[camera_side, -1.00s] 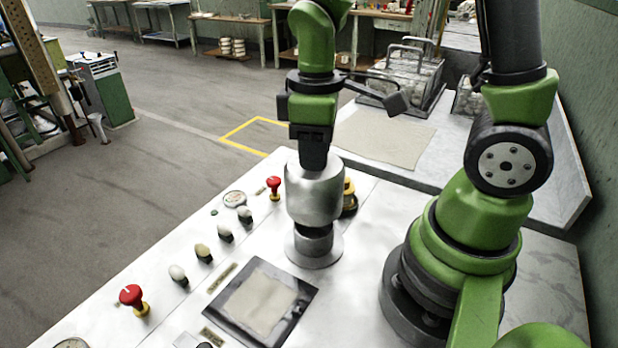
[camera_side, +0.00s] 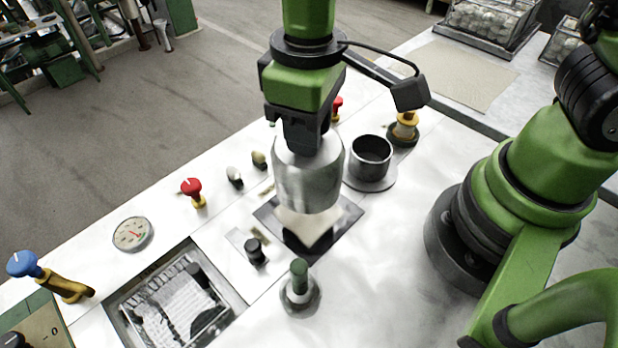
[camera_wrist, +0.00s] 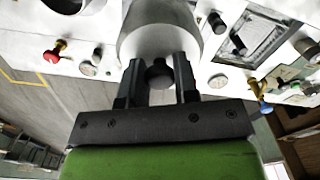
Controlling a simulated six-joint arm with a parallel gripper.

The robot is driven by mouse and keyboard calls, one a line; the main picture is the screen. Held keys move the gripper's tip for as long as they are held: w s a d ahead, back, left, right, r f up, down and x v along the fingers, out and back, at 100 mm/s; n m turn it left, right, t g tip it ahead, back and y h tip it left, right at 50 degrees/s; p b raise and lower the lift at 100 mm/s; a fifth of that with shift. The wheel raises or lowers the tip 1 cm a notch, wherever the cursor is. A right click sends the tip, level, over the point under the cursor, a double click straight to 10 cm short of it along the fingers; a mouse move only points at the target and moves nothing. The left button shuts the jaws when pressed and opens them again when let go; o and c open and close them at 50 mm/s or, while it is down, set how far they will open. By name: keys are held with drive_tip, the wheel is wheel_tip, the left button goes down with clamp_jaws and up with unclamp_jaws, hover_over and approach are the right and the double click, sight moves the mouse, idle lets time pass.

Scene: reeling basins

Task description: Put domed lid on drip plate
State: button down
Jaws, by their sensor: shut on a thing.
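The domed lid (camera_side: 308,178), a silvery metal dome, hangs from my gripper (camera_side: 305,140) in the side view. In the wrist view, the fingers of my gripper (camera_wrist: 158,78) are shut on the dark knob of the lid (camera_wrist: 160,35). A dark square plate with a pale middle, apparently the drip plate (camera_side: 345,213), lies flat on the bench below the lid. The lid hides its far part. The lid looks upright and above the plate, but the exact gap is hard to tell.
A dark open cylinder on a round flange (camera_side: 371,160) stands uncovered just right of the lid. A green-topped knob (camera_side: 299,285), a black knob (camera_side: 255,252) and a red knob (camera_side: 192,190) stand nearby. A recessed basin (camera_side: 175,300) is at lower left. The bench right of the plate is clear.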

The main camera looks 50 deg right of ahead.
wheel_tip(320, 180, down, 6)
drive_tip(key=shift+f, duration=0.25)
drive_tip(key=shift+f, duration=0.1)
drive_tip(key=c, duration=0.9)
unclamp_jaws()
drive_tip(key=shift+o, duration=0.2)
